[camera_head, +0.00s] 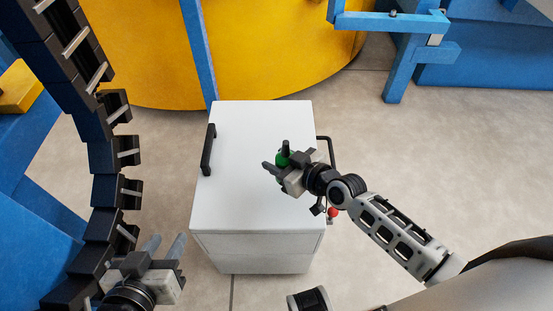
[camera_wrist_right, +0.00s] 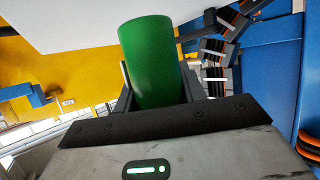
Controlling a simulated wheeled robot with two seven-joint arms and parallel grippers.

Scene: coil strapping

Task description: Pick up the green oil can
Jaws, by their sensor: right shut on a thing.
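The green oil can (camera_head: 282,159) shows in the head view over the white cabinet top, mostly covered by my right gripper (camera_head: 274,167). A dark part sticks up from it. In the right wrist view the can (camera_wrist_right: 152,65) is a green cylinder between the two fingers of my right gripper (camera_wrist_right: 155,95), which is shut on it. I cannot tell whether the can touches the cabinet top. My left gripper (camera_head: 165,248) is at the lower left of the head view, apart from the cabinet, with its fingers spread and nothing between them.
The white cabinet (camera_head: 245,210) has a black handle (camera_head: 208,150) on its left and a dark rail at its right. A dark chain-like guide (camera_head: 105,190) runs down the left. A yellow drum (camera_head: 150,50) and blue frames stand behind. Floor at right is clear.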

